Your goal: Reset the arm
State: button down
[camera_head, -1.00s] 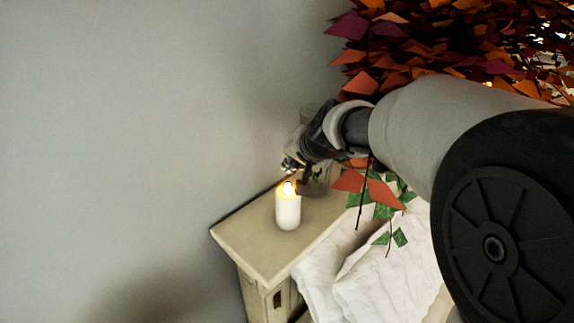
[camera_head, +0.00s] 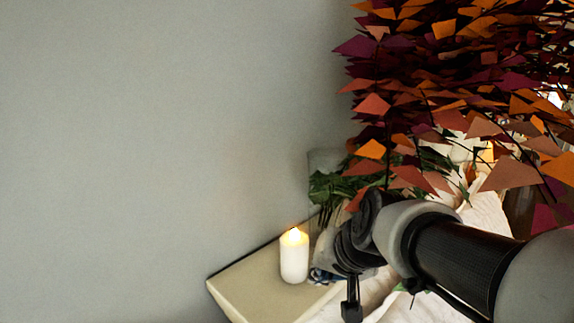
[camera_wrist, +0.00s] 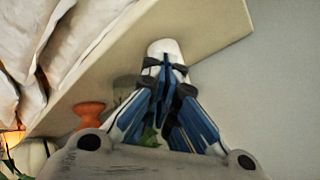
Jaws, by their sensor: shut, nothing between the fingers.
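My gripper (camera_wrist: 166,70) shows in the wrist view with its blue fingers drawn together at the tips, shut and empty. A white shape just past the fingertips looks like the candle (camera_wrist: 165,47); I cannot tell whether they touch. In the head view my arm reaches in from the lower right. A blue part of my gripper (camera_head: 322,275) shows low beside the lit white candle (camera_head: 294,257); the rest is hidden by my wrist. The candle stands upright on a pale cabinet top (camera_head: 245,285).
A bushy plant with orange and purple leaves (camera_head: 440,80) hangs over my arm. Green leaves (camera_head: 345,185) and a glass vessel (camera_head: 322,160) stand behind the candle. White cloth (camera_wrist: 85,40) lies beside the cabinet top. An orange object (camera_wrist: 90,113) is near my gripper. Bare wall (camera_head: 150,140) fills the left.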

jog(key=s+d+f+n+g+h+b, duration=0.1)
jog(key=s+d+f+b, duration=0.3)
jog(key=s+f+b, duration=0.4)
jog(key=s+d+f+n+g+h+b, duration=0.1)
jog(key=s+d+f+b, duration=0.2)
jog(key=s+f+b, duration=0.6)
jog(key=s+f, duration=0.6)
jog(key=f, duration=0.1)
jog(key=shift+d+f+n+h, duration=0.15)
jog(key=shift+d+n+h, duration=0.15)
jog(key=shift+d+h, duration=0.1)
